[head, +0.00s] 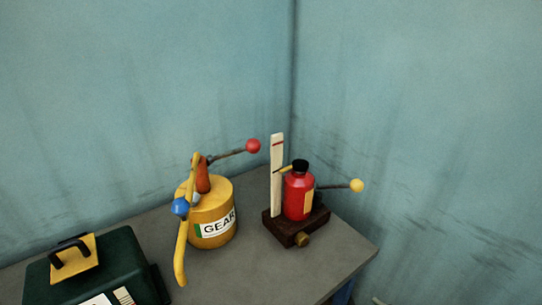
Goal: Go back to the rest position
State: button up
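My gripper and arm do not show in the head view. A yellow can (211,213) labelled GEAR stands upright on the grey table. It has a yellow curved spout or handle (182,252) on its left, a blue ball (181,207), and a lever ending in a red ball (253,146). To its right, a red bottle (298,197) with a black cap stands upright on a dark wooden base (292,229). A pale upright strip (277,178) with a red mark rises beside the bottle. A rod with a yellow ball (357,186) sticks out to the right.
A dark green box (118,262) with a black handle on a yellow plate sits at the table's left front. The grey table (265,275) is bare in front of the can and base. Blue-green walls (420,90) meet in a corner behind the table.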

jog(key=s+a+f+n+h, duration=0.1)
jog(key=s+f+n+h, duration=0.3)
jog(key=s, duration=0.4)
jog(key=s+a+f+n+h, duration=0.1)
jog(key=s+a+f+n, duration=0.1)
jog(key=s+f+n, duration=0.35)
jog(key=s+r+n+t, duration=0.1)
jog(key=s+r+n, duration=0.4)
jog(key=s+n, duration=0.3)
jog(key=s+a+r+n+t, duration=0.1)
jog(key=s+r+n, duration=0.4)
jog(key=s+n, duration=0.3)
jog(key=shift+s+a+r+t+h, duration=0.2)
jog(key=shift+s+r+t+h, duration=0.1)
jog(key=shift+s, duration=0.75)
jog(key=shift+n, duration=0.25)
